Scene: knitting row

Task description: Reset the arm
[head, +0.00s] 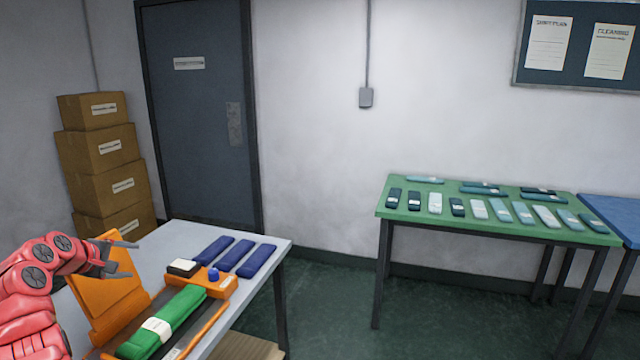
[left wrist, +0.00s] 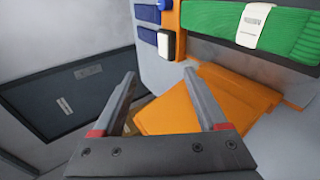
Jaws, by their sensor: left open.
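My left gripper (head: 122,257) is at the left of the head view, above the far left part of the grey table (head: 262,240). Its two fingers are apart with nothing between them; they also show open in the left wrist view (left wrist: 160,95). An orange panel (head: 108,296) stands tilted just below and beside the gripper, and it shows beyond the fingers in the left wrist view (left wrist: 225,98). A green folded textile (head: 178,315) with a white band lies in front of it. My right gripper is not in view.
On the grey table are an orange block with a blue knob (head: 214,274), a white-topped black item (head: 184,267) and several dark blue folded pieces (head: 258,261). Stacked boxes (head: 105,165) stand behind left. A green table (head: 480,228) with several folded pieces stands right, across open floor.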

